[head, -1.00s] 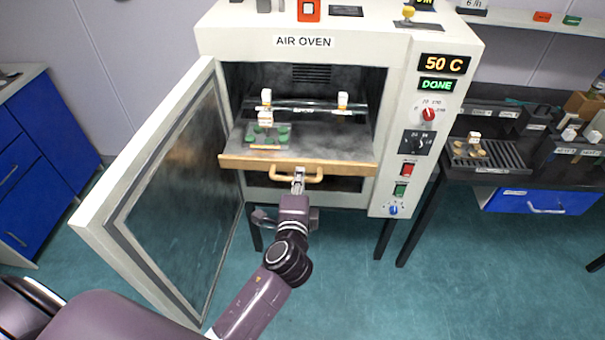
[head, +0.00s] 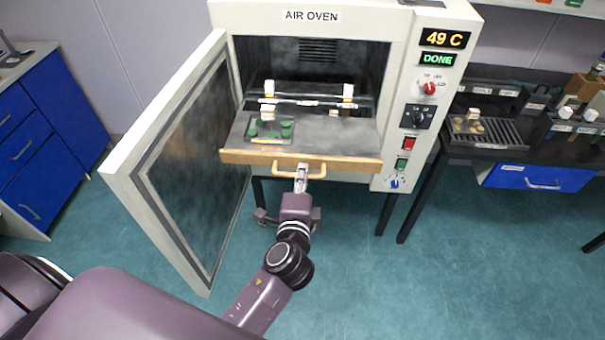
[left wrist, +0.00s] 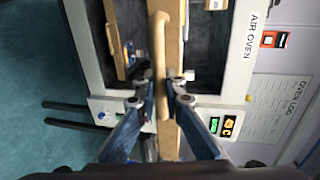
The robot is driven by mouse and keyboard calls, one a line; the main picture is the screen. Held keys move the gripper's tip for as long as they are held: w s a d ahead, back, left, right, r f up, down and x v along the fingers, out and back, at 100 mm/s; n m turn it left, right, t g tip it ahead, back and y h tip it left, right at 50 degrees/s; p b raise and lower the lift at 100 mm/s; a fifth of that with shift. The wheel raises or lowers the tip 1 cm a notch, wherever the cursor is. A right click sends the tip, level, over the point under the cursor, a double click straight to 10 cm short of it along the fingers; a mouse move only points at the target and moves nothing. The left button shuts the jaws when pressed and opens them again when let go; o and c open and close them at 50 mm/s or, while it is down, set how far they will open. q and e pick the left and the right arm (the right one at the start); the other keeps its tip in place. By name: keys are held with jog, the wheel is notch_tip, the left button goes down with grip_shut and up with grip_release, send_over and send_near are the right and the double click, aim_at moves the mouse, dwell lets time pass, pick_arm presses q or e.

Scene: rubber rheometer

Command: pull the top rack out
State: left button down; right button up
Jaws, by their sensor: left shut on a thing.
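The air oven (head: 433,110) stands with its door (head: 180,160) swung open to the left. The top rack (head: 340,132) sticks out of the oven front, with a wooden front bar (head: 235,157) and a handle (head: 318,172). In the left wrist view the handle (left wrist: 160,40) runs between the two fingers of the gripper (left wrist: 163,85). A tray of green discs (head: 268,130) with a white-topped tag lies on the rack's left part. My right gripper does not show.
A lower rack partly shows in the left wrist view. A dark bench (head: 470,153) with holders, small pieces and a blue drawer (head: 535,177) stands at the right. Blue cabinets (head: 40,150) stand at the left. The floor before the oven is clear.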

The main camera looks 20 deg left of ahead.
pick_arm(q)
jog(key=c, duration=2)
grip_release()
jog(key=v, duration=1.2)
jog(key=shift+f, duration=0.1)
